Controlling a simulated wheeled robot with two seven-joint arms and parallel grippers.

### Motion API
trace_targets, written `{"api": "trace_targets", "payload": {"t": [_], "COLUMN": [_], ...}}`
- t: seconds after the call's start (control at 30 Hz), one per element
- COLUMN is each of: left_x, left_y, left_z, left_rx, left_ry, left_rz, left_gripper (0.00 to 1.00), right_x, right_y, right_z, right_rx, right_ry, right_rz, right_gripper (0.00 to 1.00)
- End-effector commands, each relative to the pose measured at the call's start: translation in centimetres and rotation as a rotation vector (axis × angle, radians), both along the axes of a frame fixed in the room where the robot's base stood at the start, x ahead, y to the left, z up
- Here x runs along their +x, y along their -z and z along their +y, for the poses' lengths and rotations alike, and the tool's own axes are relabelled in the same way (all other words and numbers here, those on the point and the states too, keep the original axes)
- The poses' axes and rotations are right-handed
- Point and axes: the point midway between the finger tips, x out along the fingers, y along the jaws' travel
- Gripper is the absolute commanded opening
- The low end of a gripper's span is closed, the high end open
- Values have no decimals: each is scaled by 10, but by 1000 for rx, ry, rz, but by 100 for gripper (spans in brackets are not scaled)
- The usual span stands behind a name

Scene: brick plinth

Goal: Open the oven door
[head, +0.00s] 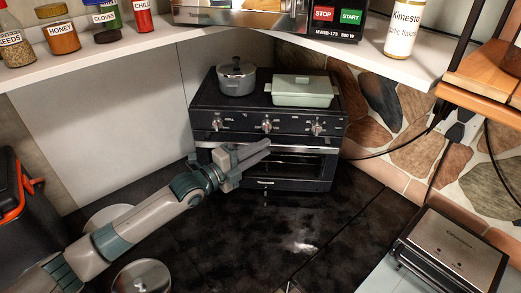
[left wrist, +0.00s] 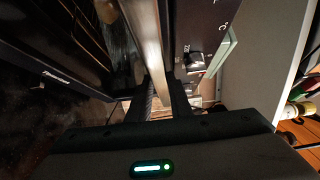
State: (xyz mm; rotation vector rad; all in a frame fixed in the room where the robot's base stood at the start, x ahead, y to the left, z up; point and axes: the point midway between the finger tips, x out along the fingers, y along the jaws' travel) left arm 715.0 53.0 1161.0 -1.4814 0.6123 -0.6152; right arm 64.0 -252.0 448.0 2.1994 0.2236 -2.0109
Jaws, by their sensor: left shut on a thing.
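The black toaster oven (head: 335,128) stands at the back of the dark counter, knobs above its glass door (head: 305,172). The door looks upright, closed or nearly so; I cannot tell whether there is a small gap. The silver bar handle (head: 315,150) runs along the door's top edge. My left gripper (head: 252,154) is at the handle's left-middle part, in front of the door. In the left wrist view the handle (left wrist: 147,40) runs down between the two fingers of the gripper (left wrist: 160,97), which are shut on it. My right gripper is not in view.
A grey pot (head: 237,77) and a pale green lidded dish (head: 302,91) sit on the oven. A shelf (head: 130,47) with jars and a microwave hangs above. A silver appliance (head: 455,252) is at the right. The counter before the oven (head: 300,225) is clear.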

Motion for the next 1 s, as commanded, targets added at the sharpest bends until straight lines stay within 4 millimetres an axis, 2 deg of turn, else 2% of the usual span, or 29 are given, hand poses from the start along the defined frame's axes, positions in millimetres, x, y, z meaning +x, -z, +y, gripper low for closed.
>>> {"api": "trace_targets", "payload": {"t": [0.27,0.47,0.8,1.0], "left_x": [-12,-34,-78,-95], "left_y": [9,18,51,69], "left_z": [0,0,0,0], "left_rx": [-1,0,-1,0], "left_ry": [1,1,1,-1], "left_rz": [-56,-124,-114,-112], "left_gripper": [0,0,0,0], "right_x": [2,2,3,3], "right_y": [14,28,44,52], "right_z": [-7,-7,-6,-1], "right_rx": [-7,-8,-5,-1], "right_ry": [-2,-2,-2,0], "right_rz": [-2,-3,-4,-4], "right_gripper": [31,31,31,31]}}
